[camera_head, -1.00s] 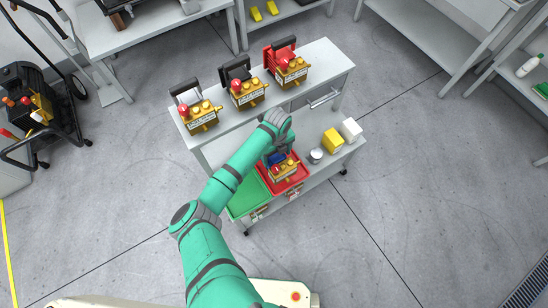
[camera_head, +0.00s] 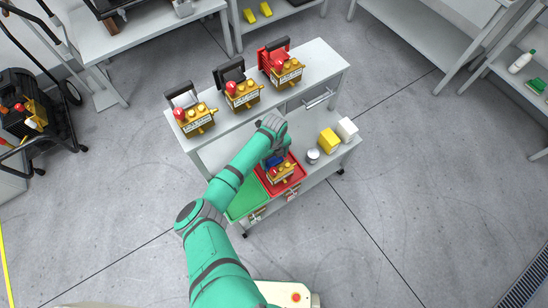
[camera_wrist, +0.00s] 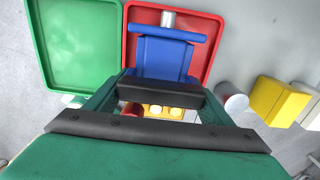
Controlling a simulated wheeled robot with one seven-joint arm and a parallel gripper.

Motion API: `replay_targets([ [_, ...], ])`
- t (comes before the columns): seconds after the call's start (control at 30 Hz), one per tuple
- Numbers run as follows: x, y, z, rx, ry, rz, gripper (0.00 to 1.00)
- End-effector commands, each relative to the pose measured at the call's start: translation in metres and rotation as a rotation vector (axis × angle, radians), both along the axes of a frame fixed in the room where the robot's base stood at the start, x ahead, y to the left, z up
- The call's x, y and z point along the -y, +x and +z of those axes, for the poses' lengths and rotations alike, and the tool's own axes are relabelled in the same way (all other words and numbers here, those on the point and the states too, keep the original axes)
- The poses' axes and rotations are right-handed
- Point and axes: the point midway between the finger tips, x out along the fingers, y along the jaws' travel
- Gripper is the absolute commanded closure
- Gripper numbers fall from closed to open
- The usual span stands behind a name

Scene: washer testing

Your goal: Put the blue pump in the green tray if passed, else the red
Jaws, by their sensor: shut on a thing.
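The blue pump has a blue back part (camera_head: 274,161) and a gold body (camera_head: 281,174) with a red knob and a white label. My gripper (camera_head: 278,153) is shut on the blue pump from above, with the pump over or in the red tray (camera_head: 300,178). In the wrist view the blue part (camera_wrist: 165,58) lies within the outline of the red tray (camera_wrist: 212,28), just beyond my gripper (camera_wrist: 160,97). I cannot tell whether the pump touches the tray floor. The green tray (camera_head: 246,199) is empty, directly left of the red one. The label is too small to read.
Three other pumps, with white (camera_head: 194,119), black (camera_head: 241,92) and red (camera_head: 283,67) back parts, stand on the upper shelf. A grey can (camera_head: 313,156), a yellow box (camera_head: 328,141) and a white box (camera_head: 347,129) stand right of the red tray.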

Motion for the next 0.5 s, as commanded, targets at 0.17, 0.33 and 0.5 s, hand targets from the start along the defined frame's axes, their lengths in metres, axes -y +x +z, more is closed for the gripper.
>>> replay_targets([
  [0.17,-0.0005,0.0022,0.0011,0.005,-0.001,0.001,0.88],
  [0.33,0.0011,0.0002,-0.0026,0.0,0.0,-0.001,0.06],
  [0.5,0.0,0.0,-0.0025,0.0,0.0,0.001,0.06],
])
